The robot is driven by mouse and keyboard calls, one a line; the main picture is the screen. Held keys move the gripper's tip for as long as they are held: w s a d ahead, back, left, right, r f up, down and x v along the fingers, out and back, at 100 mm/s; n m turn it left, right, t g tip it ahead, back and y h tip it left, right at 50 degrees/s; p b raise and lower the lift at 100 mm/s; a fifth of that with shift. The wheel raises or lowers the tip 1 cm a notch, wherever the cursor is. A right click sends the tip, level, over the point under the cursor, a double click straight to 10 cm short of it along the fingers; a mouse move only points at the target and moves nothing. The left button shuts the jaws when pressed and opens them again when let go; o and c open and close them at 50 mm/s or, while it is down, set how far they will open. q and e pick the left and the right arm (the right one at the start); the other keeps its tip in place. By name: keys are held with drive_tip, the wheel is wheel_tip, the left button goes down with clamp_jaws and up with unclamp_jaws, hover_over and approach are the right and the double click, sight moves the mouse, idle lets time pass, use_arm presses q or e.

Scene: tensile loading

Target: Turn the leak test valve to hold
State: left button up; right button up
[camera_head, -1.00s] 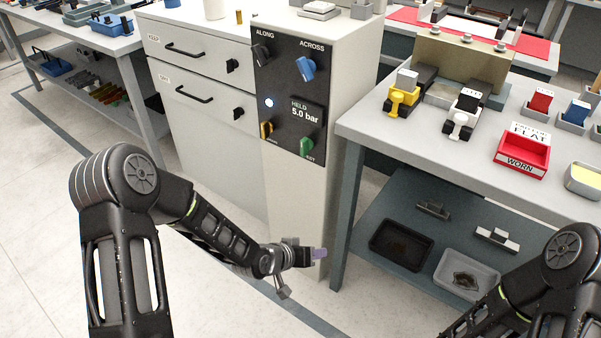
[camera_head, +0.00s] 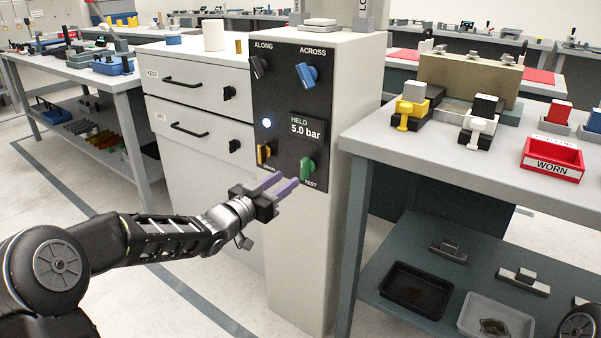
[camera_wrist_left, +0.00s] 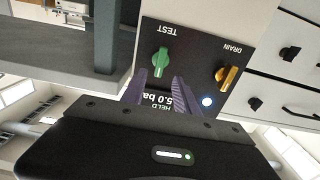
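The control panel (camera_head: 290,130) is black, on the front of a pale cabinet. Its green knob (camera_head: 307,168), labelled TEST, is at the lower right; a yellow knob (camera_head: 264,153) is at the lower left. The display (camera_head: 307,126) reads "HELD 5.0 bar". My left gripper (camera_head: 284,182) has purple fingers spread apart, just below and in front of the panel's lower part. In the left wrist view the green knob (camera_wrist_left: 160,62) appears upside down beyond the gap between the fingers (camera_wrist_left: 160,78), apparently untouched. My right gripper is out of view.
A black knob (camera_head: 259,67) and a blue knob (camera_head: 306,75) sit above on the panel. A lamp (camera_head: 266,123) glows beside the display. Drawers (camera_head: 195,85) stand left of the panel. A grey workbench (camera_head: 420,150) with a red bin (camera_head: 552,158) stands close on the right.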

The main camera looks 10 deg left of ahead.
sight(302, 169)
use_arm(q)
drive_tip(key=b+x, duration=0.1)
drive_tip(key=x, duration=0.6)
drive_tip(key=shift+w+d, duration=0.1)
drive_tip(key=shift+w, duration=0.25)
clamp_jaws()
idle(0.3)
